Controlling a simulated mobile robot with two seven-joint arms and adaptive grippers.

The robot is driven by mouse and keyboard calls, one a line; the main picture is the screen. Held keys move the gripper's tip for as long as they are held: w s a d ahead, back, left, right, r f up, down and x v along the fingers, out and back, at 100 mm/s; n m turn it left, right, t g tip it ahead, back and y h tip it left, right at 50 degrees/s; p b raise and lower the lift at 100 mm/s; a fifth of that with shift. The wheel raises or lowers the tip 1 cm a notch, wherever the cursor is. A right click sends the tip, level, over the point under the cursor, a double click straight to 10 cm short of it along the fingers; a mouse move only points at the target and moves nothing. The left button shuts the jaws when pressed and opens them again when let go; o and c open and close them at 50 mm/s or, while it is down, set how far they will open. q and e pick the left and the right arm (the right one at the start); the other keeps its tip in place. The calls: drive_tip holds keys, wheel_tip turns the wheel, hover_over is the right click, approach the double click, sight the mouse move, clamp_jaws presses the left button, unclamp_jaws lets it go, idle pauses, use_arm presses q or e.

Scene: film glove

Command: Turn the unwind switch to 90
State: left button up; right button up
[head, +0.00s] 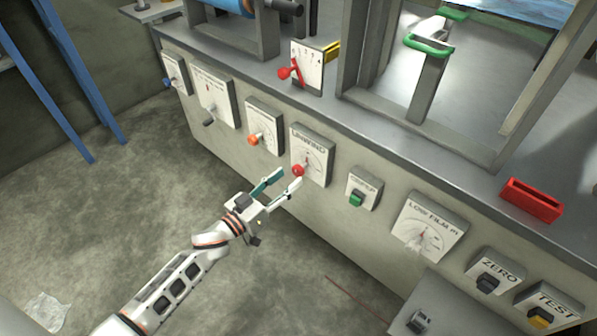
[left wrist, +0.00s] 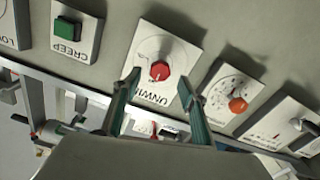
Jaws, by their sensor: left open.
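The unwind switch is a red knob (head: 298,170) on a white plate labelled UNWIND (head: 313,150) on the front of the machine. In the left wrist view the red knob (left wrist: 160,70) shows between and beyond my fingertips, with its plate (left wrist: 150,44) upside down. My left gripper (head: 281,182) is open, its fingers pointing at the knob from just below and in front. It looks apart from the knob, with nothing between the fingers. The dial's exact setting is too small to read. My right gripper does not show.
An orange knob (head: 254,139) is left of the switch; the green CREEP button (head: 356,198) is right of it. The LOW FILM dial (head: 427,228), ZERO switch (head: 488,283) and TEST switch (head: 541,316) lie farther right. A red tray (head: 531,201) sits on top. The floor at left is mostly clear.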

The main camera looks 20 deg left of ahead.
sight(296, 173)
use_arm(q)
drive_tip(key=x, duration=0.2)
drive_tip(key=b+x, duration=0.1)
drive_tip(key=x, duration=0.1)
drive_tip(key=shift+s+f, duration=0.1)
drive_tip(key=shift+f, duration=0.2)
drive_tip(key=shift+w+d, duration=0.2)
drive_tip(key=shift+w, duration=0.45)
drive_tip(key=shift+w+d+r, duration=0.1)
drive_tip(key=shift+w+r, duration=0.1)
drive_tip(key=shift+w, duration=0.05)
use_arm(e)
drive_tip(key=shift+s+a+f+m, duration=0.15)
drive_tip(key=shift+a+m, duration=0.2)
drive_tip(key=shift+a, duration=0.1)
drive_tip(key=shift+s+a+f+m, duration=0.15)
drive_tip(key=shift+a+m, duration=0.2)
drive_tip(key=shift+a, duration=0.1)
use_arm(q)
drive_tip(key=c, duration=1.1)
